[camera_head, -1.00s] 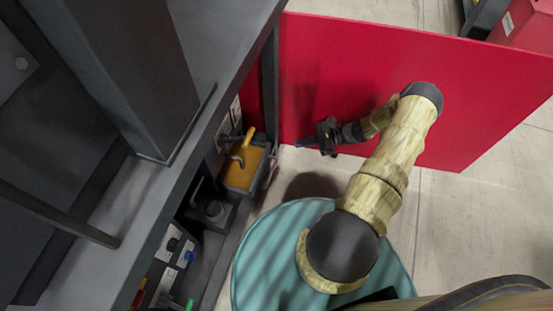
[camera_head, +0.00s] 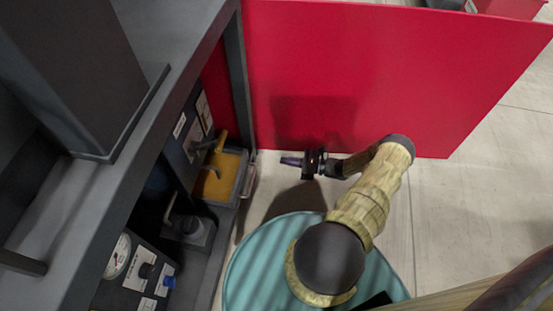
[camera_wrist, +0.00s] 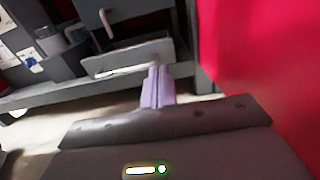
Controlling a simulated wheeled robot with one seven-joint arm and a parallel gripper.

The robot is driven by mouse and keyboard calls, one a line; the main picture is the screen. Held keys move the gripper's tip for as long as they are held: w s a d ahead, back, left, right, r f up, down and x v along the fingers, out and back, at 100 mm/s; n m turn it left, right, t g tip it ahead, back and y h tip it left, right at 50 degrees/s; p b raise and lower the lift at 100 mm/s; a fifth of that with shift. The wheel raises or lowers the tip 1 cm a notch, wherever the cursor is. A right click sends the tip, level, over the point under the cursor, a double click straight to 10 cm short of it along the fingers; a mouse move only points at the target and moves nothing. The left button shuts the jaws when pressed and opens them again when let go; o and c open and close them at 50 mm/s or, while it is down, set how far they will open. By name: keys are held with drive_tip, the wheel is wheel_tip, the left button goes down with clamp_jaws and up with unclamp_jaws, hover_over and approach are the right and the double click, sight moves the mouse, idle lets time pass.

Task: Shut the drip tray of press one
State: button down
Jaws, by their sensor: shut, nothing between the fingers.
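The drip tray (camera_head: 241,187) is a grey open box with orange-yellow contents, low in the machine bay at the left of the head view. A pale bar handle (camera_head: 251,178) is on its front, which stands at about the bay's outer edge; I cannot tell exactly how far out it is. In the wrist view the tray's front (camera_wrist: 150,54) and its handle (camera_wrist: 125,70) show just beyond the fingers. My gripper (camera_head: 284,160) is shut and empty, right of the handle with a gap, pointing at it. Its fingertips (camera_wrist: 158,72) overlap the tray's lower front in the wrist view.
A large red panel (camera_head: 380,70) stands behind my gripper and arm. A dark upright post (camera_head: 238,85) is beside the tray. A grey block (camera_head: 188,230) and a gauge panel (camera_head: 140,275) are nearer in the bay. Pale floor lies between the bay and my base.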

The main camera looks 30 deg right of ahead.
sight(246, 154)
drive_tip(key=b+x, duration=0.5)
drive_tip(key=x, duration=0.7)
drive_tip(key=shift+a+f, duration=0.1)
drive_tip(key=shift+f, duration=0.05)
drive_tip(key=shift+w+a, duration=0.25)
drive_tip(key=shift+a, duration=0.05)
drive_tip(key=shift+d, duration=0.1)
